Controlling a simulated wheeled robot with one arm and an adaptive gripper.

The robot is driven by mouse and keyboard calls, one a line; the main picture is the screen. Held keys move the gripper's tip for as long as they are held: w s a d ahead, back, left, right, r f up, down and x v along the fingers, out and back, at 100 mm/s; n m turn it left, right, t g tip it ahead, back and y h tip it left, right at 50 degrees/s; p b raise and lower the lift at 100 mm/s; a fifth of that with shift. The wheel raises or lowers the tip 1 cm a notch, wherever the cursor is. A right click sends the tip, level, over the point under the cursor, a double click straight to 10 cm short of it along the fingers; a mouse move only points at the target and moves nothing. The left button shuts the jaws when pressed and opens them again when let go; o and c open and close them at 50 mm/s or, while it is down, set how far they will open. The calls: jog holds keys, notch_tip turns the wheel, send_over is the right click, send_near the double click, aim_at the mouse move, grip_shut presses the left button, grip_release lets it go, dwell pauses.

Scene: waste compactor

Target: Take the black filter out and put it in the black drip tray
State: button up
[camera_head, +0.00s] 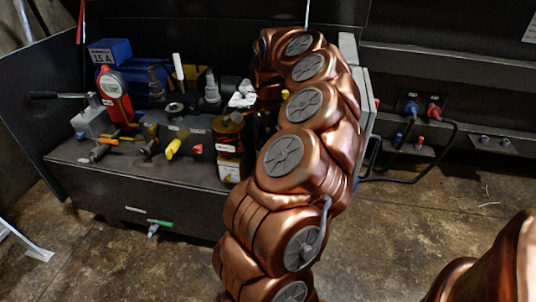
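My copper arm rises from the bottom centre and bends away over the right part of the equipment. My gripper is not visible; the far end of the arm is hidden behind its own links. I cannot make out the black filter with certainty; it may be behind the arm. I cannot pick out a black drip tray either. A dark amber cylinder (228,132) stands just left of the arm, above a labelled block (229,168).
A dark equipment bench (110,182) carries a red gauge (115,95), a blue box (110,51), a yellow knob (173,148) and several valves. A green-handled drain valve (158,223) juts from its front. Blue and red connectors (411,108) with black cables are at right. Floor (415,205) is open right of the arm.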

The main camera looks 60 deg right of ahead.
jog(key=c, duration=0.4)
jog(key=n+p, duration=0.1)
jog(key=n, duration=0.2)
jog(key=shift+r, duration=0.1)
jog(key=shift+c, duration=0.3)
jog(key=shift+n+p, duration=0.4)
jog(key=shift+n, duration=0.7)
jog(key=n+p, duration=0.2)
jog(key=n, duration=0.2)
jog(key=shift+n, duration=0.6)
